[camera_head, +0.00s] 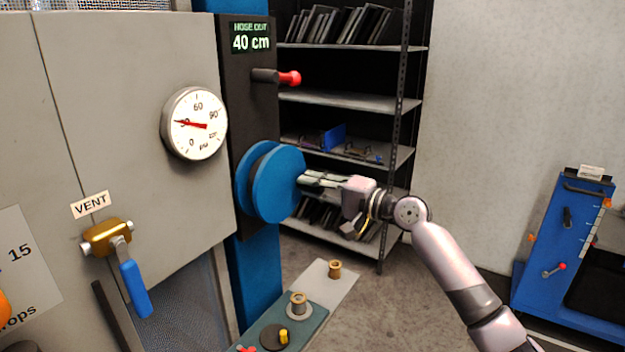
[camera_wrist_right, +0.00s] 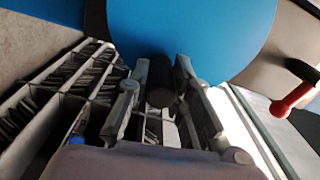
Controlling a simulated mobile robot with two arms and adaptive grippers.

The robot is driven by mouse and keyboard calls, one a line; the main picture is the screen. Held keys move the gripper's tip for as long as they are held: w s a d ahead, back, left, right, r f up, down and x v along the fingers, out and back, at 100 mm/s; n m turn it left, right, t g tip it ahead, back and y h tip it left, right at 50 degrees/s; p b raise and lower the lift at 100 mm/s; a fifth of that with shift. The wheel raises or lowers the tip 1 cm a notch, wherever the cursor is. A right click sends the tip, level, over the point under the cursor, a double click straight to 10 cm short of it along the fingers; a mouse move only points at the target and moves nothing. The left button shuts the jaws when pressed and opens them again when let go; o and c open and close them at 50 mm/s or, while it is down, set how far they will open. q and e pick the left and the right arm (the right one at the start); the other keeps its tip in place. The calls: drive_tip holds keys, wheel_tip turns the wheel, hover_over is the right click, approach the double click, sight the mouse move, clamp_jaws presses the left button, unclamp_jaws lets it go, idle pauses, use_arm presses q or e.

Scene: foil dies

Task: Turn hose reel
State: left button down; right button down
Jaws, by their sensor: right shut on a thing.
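The blue hose reel (camera_head: 277,185) is mounted on the side of a dark panel (camera_head: 240,120). Its blue disc also fills the top of the right wrist view (camera_wrist_right: 200,30). A dark round crank handle (camera_wrist_right: 160,85) stands out from the disc. My right gripper (camera_head: 308,180) reaches in from the right and is shut on this handle, with a finger on either side of it in the right wrist view (camera_wrist_right: 170,90). In the head view the gripper hides the handle. A display (camera_head: 251,38) above reads "HOSE OUT 40 cm". My left gripper is not in view.
A red-tipped lever (camera_head: 285,77) sticks out above the reel. A gauge (camera_head: 194,124) and a blue-handled vent valve (camera_head: 110,240) are on the grey cabinet at left. Shelving (camera_head: 350,103) stands behind. A low bench (camera_head: 318,303) holds small parts below. A blue cart (camera_head: 567,235) stands at right.

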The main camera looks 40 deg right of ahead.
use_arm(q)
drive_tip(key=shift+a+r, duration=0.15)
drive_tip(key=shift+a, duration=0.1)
use_arm(e)
drive_tip(key=shift+f, duration=0.15)
drive_tip(key=c, duration=1.4)
unclamp_jaws()
drive_tip(key=shift+c, duration=0.2)
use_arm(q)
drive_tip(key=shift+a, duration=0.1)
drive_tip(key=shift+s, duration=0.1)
use_arm(e)
drive_tip(key=shift+s, duration=0.15)
drive_tip(key=v, duration=1.1)
drive_tip(key=shift+s, duration=0.4)
drive_tip(key=shift+d, duration=0.15)
